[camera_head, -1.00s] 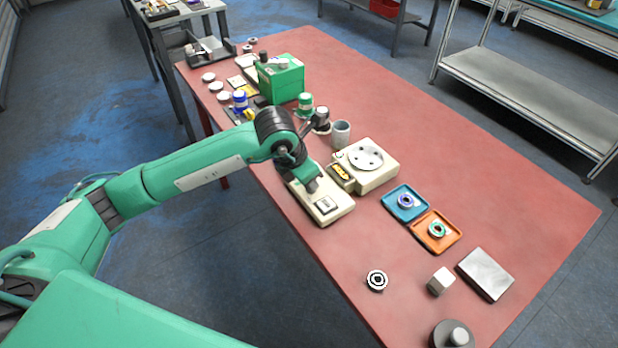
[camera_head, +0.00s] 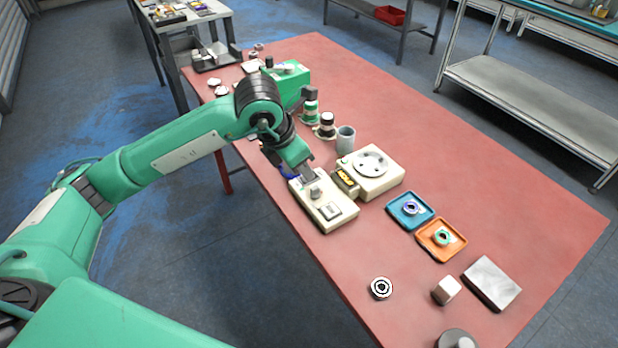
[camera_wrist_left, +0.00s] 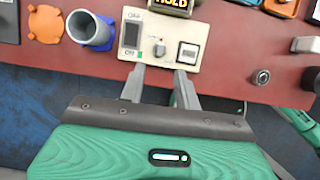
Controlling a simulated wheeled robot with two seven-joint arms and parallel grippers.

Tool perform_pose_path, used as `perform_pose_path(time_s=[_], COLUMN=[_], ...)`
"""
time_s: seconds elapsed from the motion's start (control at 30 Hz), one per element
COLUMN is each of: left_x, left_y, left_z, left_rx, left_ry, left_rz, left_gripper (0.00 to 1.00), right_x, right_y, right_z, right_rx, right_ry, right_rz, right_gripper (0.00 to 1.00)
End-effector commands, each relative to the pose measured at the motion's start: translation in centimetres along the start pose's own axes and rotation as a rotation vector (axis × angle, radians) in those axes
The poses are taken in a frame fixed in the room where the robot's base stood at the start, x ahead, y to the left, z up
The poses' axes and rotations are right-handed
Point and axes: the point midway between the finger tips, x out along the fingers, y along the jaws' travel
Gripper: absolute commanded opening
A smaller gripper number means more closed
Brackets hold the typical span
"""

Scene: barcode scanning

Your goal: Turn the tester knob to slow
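The tester is a beige box (camera_head: 336,219) at the table's near-left edge. Its panel also shows in the left wrist view (camera_wrist_left: 146,68), with a dark rocker switch (camera_wrist_left: 131,35) marked OFF and ON, a small grey knob (camera_wrist_left: 159,47) in the middle, and a square push button (camera_wrist_left: 187,53). The knob (camera_head: 316,193) shows in the head view too. Its exact pointer direction and dial marks are too small to read. My left gripper (camera_wrist_left: 159,71) is open and empty, its two fingers apart just on the near side of the knob. My right gripper is not in view.
A round-topped beige device (camera_head: 382,186) with a yellow-lettered display (camera_head: 345,182) stands beside the tester. A grey cup (camera_head: 345,140) and green box (camera_head: 290,82) are behind. Blue (camera_head: 398,219) and orange (camera_head: 432,253) trays lie to the right.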

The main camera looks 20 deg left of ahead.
Motion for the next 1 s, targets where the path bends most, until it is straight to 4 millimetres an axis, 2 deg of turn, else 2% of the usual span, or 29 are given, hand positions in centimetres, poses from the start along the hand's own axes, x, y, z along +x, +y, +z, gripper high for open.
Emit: perform_pose_path(time_s=[0.1, 0.3, 1.0], left_x=[-2.3, -4.5, -5.0], left_y=[0.0, 0.0, 0.0], left_z=[0.0, 0.0, 0.0], left_rx=[0.001, -0.001, -0.001], left_ry=[-0.002, 0.001, 0.001], left_rz=[0.003, 0.001, 0.0], left_gripper=[0.33, 0.33, 0.33], right_x=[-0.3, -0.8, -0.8], right_y=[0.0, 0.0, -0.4], right_z=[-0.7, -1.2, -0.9], right_rx=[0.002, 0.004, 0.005], right_ry=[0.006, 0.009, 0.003], right_rz=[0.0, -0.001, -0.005], right_gripper=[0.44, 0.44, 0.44])
